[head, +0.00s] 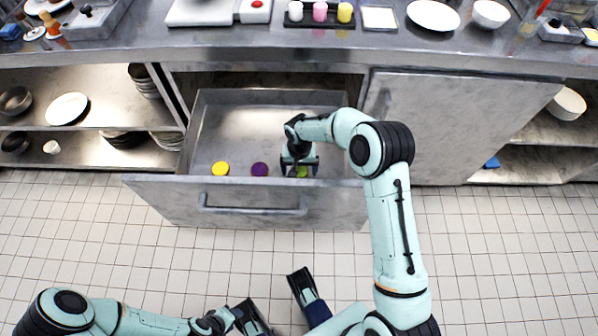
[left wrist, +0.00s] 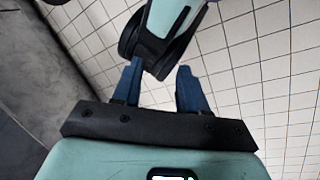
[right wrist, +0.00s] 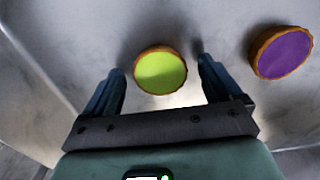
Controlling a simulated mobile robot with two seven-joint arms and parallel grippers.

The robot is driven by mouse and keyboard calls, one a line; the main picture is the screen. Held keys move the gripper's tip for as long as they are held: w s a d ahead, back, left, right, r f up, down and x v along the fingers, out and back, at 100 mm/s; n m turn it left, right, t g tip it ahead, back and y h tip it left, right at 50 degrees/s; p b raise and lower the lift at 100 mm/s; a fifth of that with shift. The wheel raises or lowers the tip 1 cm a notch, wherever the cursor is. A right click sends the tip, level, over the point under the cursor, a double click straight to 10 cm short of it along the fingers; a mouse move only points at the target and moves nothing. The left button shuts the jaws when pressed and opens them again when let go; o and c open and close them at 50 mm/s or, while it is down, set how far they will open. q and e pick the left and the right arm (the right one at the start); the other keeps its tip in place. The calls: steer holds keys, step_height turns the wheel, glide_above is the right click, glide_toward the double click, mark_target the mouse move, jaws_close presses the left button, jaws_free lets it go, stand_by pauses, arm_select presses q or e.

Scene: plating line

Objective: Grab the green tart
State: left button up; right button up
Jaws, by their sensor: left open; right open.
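The green tart (right wrist: 160,72) has a brown crust and lies on the drawer floor; in the head view it shows partly (head: 303,172), with my right gripper covering some of it. My right gripper (right wrist: 160,85) is open, and its fingers point down into the drawer on either side of the green tart, apart from it. The right gripper also shows in the head view (head: 300,168). My left gripper (left wrist: 158,75) is open and empty, over the tiled floor away from the drawer.
The open drawer (head: 170,200) has a front wall with a handle. A purple tart (head: 259,169) and a yellow tart (head: 220,168) lie left of the green one. The purple tart shows right of the gripper in the right wrist view (right wrist: 281,53). The counter (head: 300,45) stands behind.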

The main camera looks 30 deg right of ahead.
steer(key=shift+f, duration=0.1)
steer(key=c, duration=0.8)
